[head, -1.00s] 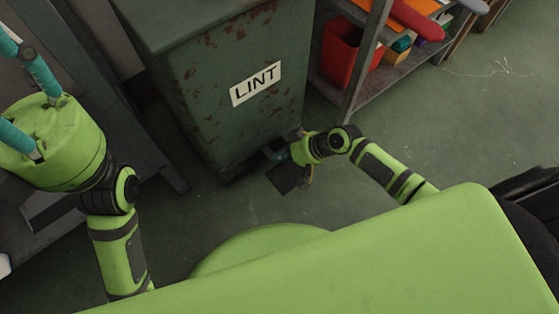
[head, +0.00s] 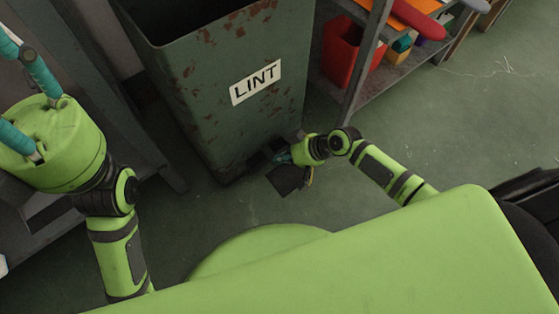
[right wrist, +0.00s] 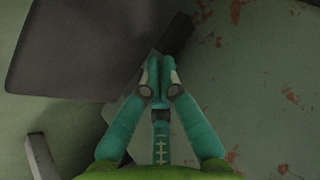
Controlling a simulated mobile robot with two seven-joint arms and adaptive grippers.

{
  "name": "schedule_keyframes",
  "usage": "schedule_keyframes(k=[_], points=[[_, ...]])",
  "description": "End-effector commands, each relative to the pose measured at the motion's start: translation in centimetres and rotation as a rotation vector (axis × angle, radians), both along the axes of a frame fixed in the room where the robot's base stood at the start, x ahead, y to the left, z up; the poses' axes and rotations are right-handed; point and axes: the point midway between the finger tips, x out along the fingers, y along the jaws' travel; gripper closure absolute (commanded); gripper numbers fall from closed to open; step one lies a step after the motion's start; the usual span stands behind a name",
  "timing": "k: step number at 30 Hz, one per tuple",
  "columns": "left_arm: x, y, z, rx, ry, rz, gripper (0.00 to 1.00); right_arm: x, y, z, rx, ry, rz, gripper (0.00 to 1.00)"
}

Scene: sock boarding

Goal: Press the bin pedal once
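The green bin (head: 215,110) is marked LINT and has rust patches. Its top is open, and I see into its dark inside (head: 195,15). The dark pedal plate (head: 287,181) juts out low at the bin's front right corner; a large dark plate (right wrist: 85,50) in the right wrist view appears to be the same pedal. My right gripper (head: 281,157) is down at the pedal. In the right wrist view its teal fingertips (right wrist: 160,70) are together with nothing visible between them. Exact contact is hard to tell. My left gripper (head: 12,82) is raised at the left, fingers apart, tips partly out of frame.
A metal shelf (head: 365,75) stands right of the bin, with a red container (head: 345,52) and coloured items on it. A grey metal frame (head: 120,110) stands left of the bin. The green floor at right (head: 480,120) is clear.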

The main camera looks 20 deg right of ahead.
Motion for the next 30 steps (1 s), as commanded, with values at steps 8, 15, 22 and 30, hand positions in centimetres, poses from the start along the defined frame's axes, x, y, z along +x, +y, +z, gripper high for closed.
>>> schedule_keyframes(k=[8,15,22,30], points=[[0.0,0.0,-0.3,0.0,0.0,0.0,0.6,-0.9,-0.2,-1.3,-0.012,0.026,0.007,1.0],[0.0,0.0,-0.5,0.0,0.0,0.0,0.6,-1.0,-0.3,-1.6,-0.012,0.026,0.007,1.0],[0.0,0.0,-0.7,0.0,0.0,0.0,0.6,-1.0,-0.3,-1.9,-0.013,0.026,0.007,1.0],[0.0,0.0,-1.0,0.0,0.0,0.0,0.6,-1.0,-0.3,-2.2,-0.013,0.026,0.007,1.0]])
